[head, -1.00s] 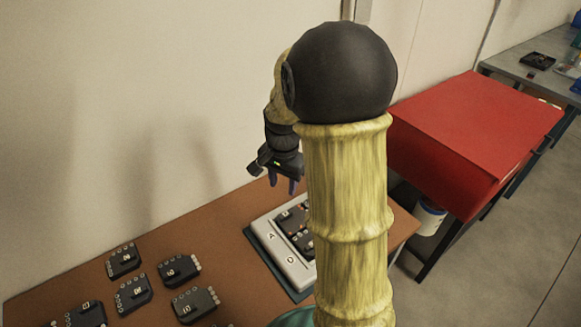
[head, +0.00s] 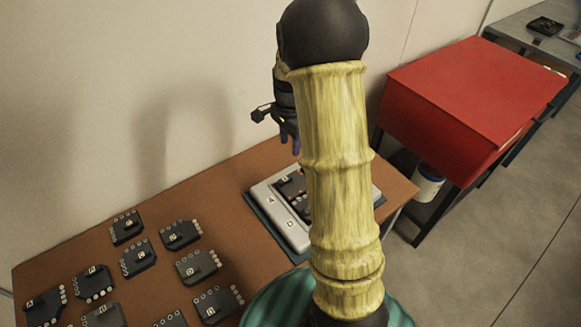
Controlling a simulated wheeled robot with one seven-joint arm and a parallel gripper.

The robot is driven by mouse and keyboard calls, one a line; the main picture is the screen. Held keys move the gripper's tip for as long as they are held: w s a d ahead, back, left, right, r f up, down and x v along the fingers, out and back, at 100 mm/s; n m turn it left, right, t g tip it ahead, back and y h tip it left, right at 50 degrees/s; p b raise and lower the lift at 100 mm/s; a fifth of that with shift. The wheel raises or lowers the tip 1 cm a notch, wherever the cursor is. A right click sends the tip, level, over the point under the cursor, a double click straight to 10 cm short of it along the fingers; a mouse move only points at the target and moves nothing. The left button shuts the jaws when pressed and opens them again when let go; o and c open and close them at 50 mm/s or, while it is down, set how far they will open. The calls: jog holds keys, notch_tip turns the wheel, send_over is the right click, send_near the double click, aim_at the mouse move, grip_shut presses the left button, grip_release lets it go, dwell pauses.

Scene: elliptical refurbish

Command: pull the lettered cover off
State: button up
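The pale grey cover (head: 263,199), marked with letters such as A and D, lies on a dark teal base (head: 257,217) near the right end of the brown table. It frames a dark panel (head: 290,186) with small parts. My arm hides much of its middle, and its right edge shows beyond the arm. My gripper (head: 290,138) points down, above and behind the cover near the wall. Its purple fingers look apart and empty, partly hidden by my arm.
Several dark lettered modules (head: 138,258) lie on the left part of the brown table (head: 100,240). A red cabinet (head: 460,95) stands to the right, with a white bucket (head: 428,183) beneath it. A grey table (head: 540,50) is at the far right.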

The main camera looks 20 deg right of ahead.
aim_at(290, 176)
notch_tip(290, 176, down, 14)
jog(key=shift+r+p, duration=0.1)
jog(key=shift+p, duration=0.6)
jog(key=shift+c, duration=0.4)
grip_shut()
dwell(1.4)
